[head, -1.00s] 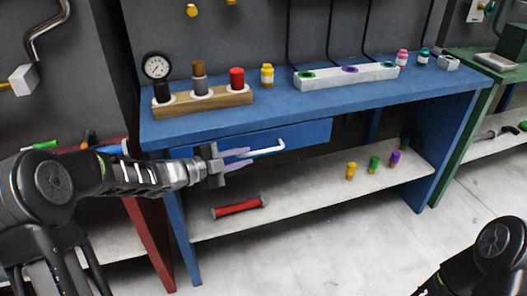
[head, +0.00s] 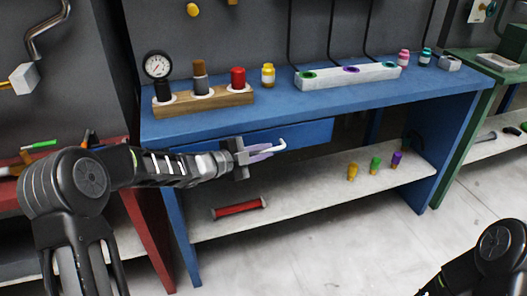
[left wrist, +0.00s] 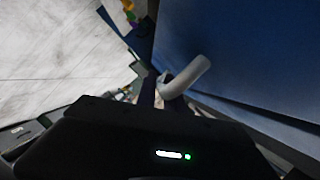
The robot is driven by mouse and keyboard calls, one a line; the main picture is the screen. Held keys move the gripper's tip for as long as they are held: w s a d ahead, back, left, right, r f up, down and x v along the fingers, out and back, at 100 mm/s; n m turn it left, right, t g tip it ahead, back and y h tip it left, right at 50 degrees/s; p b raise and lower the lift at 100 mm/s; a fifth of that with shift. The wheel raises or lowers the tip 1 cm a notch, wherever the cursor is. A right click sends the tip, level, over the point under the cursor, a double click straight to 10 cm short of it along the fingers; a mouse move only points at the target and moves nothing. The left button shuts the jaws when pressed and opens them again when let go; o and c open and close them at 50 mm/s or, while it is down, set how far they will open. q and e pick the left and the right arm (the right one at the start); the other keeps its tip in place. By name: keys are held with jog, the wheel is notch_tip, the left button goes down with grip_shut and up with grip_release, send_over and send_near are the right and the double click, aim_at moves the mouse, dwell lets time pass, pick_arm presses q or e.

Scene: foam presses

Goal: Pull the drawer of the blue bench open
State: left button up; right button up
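The blue bench (head: 330,105) has a blue drawer (head: 308,132) under its top at the left. The drawer front looks in line with the bench front, and it bears a white bar handle (head: 281,145). My left gripper (head: 268,151) is at the handle, with its two pale fingers apart. The fingers overlap the handle's left part in the head view; I cannot tell whether they touch it. In the left wrist view the handle (left wrist: 188,76) stands out from the blue drawer front (left wrist: 235,45), close ahead of the gripper. My right gripper is out of view.
A wooden block (head: 205,102) and a white holder (head: 347,76) stand on top. The floor in front (head: 330,250) is clear.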

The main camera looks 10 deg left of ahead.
pick_arm(q)
grip_shut()
dwell(1.0)
jog(key=shift+s+d, duration=0.1)
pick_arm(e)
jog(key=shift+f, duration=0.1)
